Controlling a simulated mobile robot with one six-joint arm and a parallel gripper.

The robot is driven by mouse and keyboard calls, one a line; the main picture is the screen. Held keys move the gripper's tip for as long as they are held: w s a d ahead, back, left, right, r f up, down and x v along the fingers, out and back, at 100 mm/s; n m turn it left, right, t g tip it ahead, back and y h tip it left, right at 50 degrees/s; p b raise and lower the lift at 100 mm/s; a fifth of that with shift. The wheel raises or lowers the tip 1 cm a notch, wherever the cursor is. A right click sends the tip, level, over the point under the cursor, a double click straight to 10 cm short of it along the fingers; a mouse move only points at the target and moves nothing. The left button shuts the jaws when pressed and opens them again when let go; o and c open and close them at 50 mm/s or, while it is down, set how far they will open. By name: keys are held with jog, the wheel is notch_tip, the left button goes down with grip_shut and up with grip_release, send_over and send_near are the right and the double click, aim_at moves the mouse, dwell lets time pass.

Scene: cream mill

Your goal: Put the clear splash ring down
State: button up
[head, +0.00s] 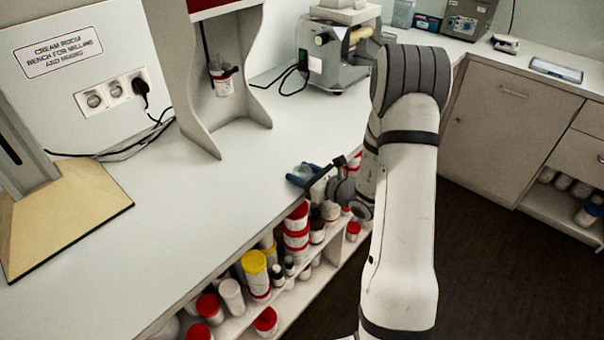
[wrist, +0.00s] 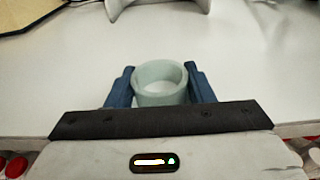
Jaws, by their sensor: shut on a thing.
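The splash ring (wrist: 160,84) shows in the wrist view as a pale grey-green, hollow ring with its opening facing up. My gripper (wrist: 160,88) has its blue fingers on both sides of the ring, shut on it. The white bench top lies behind and around the ring in that view. I cannot tell whether the ring touches the bench. In the head view my gripper (head: 318,178) is at the front edge of the bench (head: 240,170). The ring is hard to make out there.
A grey stand (head: 205,100) with a red-trimmed housing and a hanging jar (head: 221,80) is behind my gripper. A roller mill (head: 335,55) stands farther back. A wood-based stand (head: 65,225) is at left. Jars (head: 256,272) fill shelves below the edge. The bench between is clear.

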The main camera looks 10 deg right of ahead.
jog(key=shift+c, duration=1.1)
notch_tip(320, 180, up, 10)
jog(key=shift+f, duration=4.8)
jog(key=shift+f, duration=0.1)
jog(key=shift+f+b, duration=0.15)
jog(key=shift+b, duration=0.25)
jog(key=o, duration=1)
